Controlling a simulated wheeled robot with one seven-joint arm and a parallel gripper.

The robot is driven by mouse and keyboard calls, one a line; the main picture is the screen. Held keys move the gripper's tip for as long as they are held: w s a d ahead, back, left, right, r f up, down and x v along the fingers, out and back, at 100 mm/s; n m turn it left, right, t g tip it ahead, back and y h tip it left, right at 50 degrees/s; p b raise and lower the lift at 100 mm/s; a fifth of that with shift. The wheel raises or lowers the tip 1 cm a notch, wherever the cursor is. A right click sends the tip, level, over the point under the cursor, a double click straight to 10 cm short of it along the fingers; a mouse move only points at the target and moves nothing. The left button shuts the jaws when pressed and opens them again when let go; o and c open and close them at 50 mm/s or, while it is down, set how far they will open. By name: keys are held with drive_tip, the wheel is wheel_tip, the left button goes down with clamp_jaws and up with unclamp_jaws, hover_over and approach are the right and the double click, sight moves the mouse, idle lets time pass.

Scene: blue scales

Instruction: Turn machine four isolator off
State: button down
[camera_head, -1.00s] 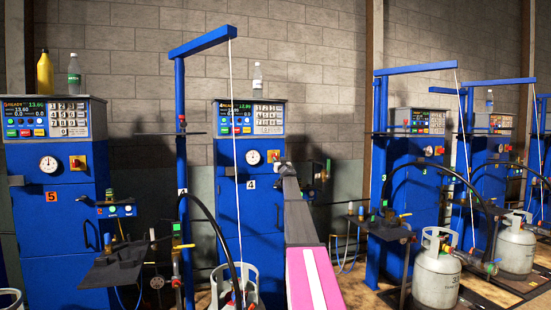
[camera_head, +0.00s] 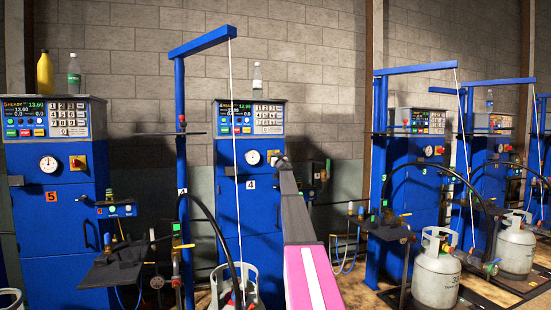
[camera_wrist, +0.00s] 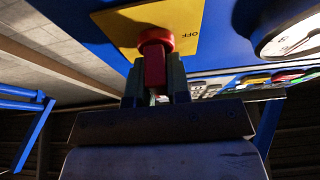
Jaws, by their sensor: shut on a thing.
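Machine four is the blue cabinet (camera_head: 262,215) with the "4" label, a lit display (camera_head: 235,112) and a round gauge (camera_head: 252,157). Its isolator sits right of the gauge and is mostly hidden by my arm in the head view. In the wrist view the isolator is a red knob (camera_wrist: 154,62) on a yellow plate (camera_wrist: 125,22), with an upside-down "OFF" mark right of the knob. My gripper (camera_wrist: 155,90) is shut on the knob's grip, one finger on each side. The knob's exact setting is hard to tell.
A clear bottle (camera_head: 257,80) stands on machine four. A blue post (camera_head: 181,160) with an overhead arm and a hanging white line (camera_head: 236,150) stand left of my arm. A grey gas cylinder (camera_head: 236,285) stands below. Machine five (camera_head: 55,205) is at left, with more machines at right.

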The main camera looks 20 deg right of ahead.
drive_tip(key=shift+n, duration=0.5)
drive_tip(key=n+y, duration=0.1)
drive_tip(key=n, duration=0.1)
drive_tip(key=n+y, duration=0.2)
drive_tip(key=n, duration=0.1)
drive_tip(key=shift+a+y, duration=0.1)
drive_tip(key=shift+y, duration=0.2)
drive_tip(key=n+g+y, duration=0.1)
drive_tip(key=n, duration=0.2)
drive_tip(key=n+y, duration=0.1)
drive_tip(key=n, duration=0.2)
drive_tip(key=shift+a+f+n+g, duration=0.1)
drive_tip(key=shift+a+n+g, duration=0.05)
drive_tip(key=shift+n+g, duration=0.25)
drive_tip(key=n+g, duration=0.1)
drive_tip(key=n, duration=0.1)
drive_tip(key=n+g+y, duration=0.1)
drive_tip(key=n, duration=0.2)
drive_tip(key=shift+a+f+y, duration=0.1)
drive_tip(key=shift+f+y, duration=0.05)
drive_tip(key=shift+y, duration=0.15)
drive_tip(key=shift+f+n+g, duration=0.15)
drive_tip(key=shift+n+g, duration=0.65)
drive_tip(key=shift+n, duration=1.5)
drive_tip(key=c, duration=1.1)
unclamp_jaws()
drive_tip(key=shift+s, duration=0.1)
